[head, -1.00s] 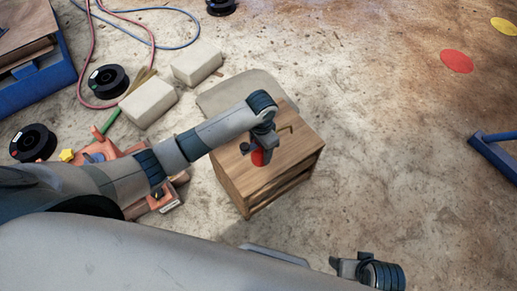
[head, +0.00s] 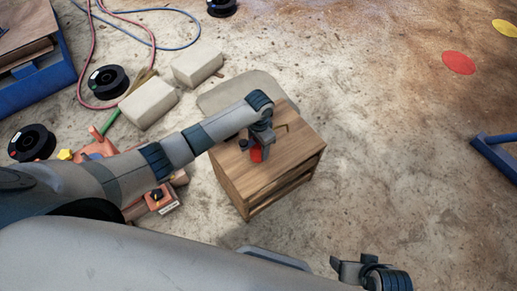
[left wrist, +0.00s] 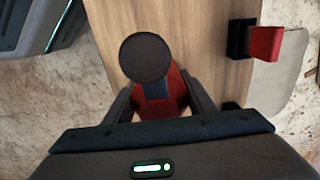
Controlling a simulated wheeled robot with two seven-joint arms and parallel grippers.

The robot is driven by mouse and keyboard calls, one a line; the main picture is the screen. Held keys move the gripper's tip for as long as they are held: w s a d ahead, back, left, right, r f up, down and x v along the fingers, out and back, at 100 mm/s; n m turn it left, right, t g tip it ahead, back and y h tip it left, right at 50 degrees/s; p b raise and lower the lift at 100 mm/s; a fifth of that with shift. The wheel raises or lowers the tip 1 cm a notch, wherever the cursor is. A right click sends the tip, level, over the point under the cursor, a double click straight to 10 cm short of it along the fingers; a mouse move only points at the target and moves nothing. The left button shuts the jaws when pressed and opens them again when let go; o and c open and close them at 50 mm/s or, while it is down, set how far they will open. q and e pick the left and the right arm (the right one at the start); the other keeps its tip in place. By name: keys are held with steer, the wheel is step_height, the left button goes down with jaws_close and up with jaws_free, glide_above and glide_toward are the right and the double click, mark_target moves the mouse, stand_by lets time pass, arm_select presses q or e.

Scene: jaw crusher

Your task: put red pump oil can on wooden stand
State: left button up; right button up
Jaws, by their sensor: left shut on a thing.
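The red pump oil can (head: 256,155) is between the fingers of my left gripper (head: 258,145), over the top of the wooden stand (head: 285,163). In the left wrist view the red can (left wrist: 160,107) shows a dark round top (left wrist: 145,57), with the gripper's fingers shut on it from both sides. The stand's wood top (left wrist: 208,45) lies beneath. I cannot tell whether the can touches it. My right gripper (head: 349,270) is low at the bottom right, away from the stand; its jaw opening is unclear.
A red and black piece (left wrist: 262,42) is at the stand's right side in the left wrist view. Pale blocks (head: 148,102), black spools (head: 108,81) and an orange machine (head: 97,148) lie left of the stand. A blue frame (head: 495,152) is far right. Floor between is clear.

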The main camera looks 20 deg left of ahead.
arm_select(q)
steer(key=shift+f, duration=0.65)
arm_select(e)
steer(key=shift+w+a, duration=0.2)
steer(key=shift+a, duration=0.2)
arm_select(q)
steer(key=shift+f, duration=0.1)
arm_select(e)
steer(key=shift+d, duration=0.1)
arm_select(q)
steer(key=o, duration=1.4)
step_height(320, 180, up, 6)
steer(key=shift+r+p, duration=0.1)
steer(key=shift+p, duration=0.55)
steer(key=shift+r+p, duration=0.4)
steer(key=shift+r, duration=2.6)
arm_select(e)
steer(key=shift+s+d+f+g, duration=0.15)
steer(key=shift+d+f, duration=0.1)
steer(key=shift+f, duration=0.25)
steer(key=shift+d+f+g, duration=0.1)
steer(key=shift+d+f, duration=0.2)
steer(key=shift+f, duration=0.2)
steer(key=shift+s+d+f+g, duration=0.15)
steer(key=shift+d+f, duration=0.1)
steer(key=shift+f, duration=0.25)
steer(key=shift+w, duration=0.1)
